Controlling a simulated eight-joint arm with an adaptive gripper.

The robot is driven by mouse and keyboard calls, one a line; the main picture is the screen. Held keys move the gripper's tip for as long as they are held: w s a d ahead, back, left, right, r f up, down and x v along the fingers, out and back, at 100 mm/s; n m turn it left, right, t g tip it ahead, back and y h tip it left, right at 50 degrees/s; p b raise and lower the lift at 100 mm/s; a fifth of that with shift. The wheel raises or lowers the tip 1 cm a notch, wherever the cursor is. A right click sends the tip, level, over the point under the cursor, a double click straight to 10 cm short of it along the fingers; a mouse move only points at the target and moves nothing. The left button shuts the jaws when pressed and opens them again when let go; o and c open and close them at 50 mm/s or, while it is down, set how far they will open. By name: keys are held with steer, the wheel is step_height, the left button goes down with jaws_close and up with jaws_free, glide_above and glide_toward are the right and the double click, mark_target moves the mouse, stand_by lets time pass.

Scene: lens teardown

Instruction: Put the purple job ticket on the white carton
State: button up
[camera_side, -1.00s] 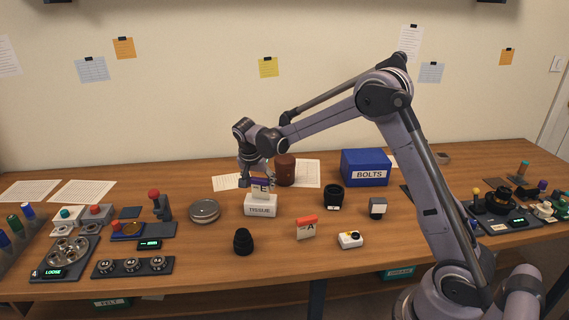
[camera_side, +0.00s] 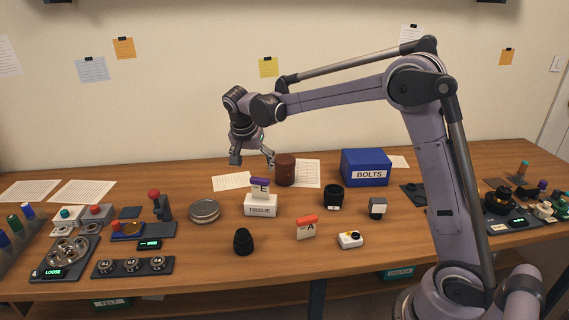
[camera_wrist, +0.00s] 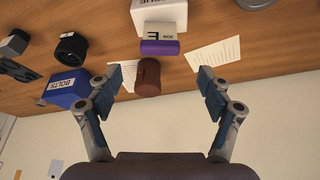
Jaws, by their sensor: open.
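The purple job ticket (camera_side: 260,187), a white card marked E with a purple top, stands upright on top of the white carton (camera_side: 261,207), which is labelled TISSUE. In the wrist view the purple ticket (camera_wrist: 159,43) shows against the carton (camera_wrist: 160,14), upside down. My gripper (camera_side: 252,162) is open and empty, above and clear of the ticket in the side view. Its spread fingers (camera_wrist: 160,92) also show in the wrist view, with nothing between them touching either finger.
A brown cylinder (camera_side: 285,170) stands behind the carton, near the blue BOLTS box (camera_side: 366,167). A red-topped ticket marked A (camera_side: 306,228), a black lens part (camera_side: 243,241) and a round glass dish (camera_side: 204,210) are around the carton. Bare table lies between them.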

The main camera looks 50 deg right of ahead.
steer(key=s+a+r+n+t+y, duration=0.1)
steer(key=s+a+r+n, duration=0.2)
steer(key=s, duration=0.3)
steer(key=s+a+r+n+t+y, duration=0.1)
steer(key=s+a+r+n, duration=0.2)
steer(key=s, duration=0.3)
steer(key=s+a+f+n+t+y, duration=0.1)
steer(key=s+a+f+n, duration=0.1)
steer(key=s, duration=0.4)
steer(key=s+a+f+n+t+y, duration=0.1)
steer(key=s+a+f+n+t, duration=0.1)
steer(key=s+n, duration=0.3)
steer(key=shift+s+a+f, duration=0.2)
steer(key=shift+s+f, duration=0.5)
steer(key=shift+s, duration=0.1)
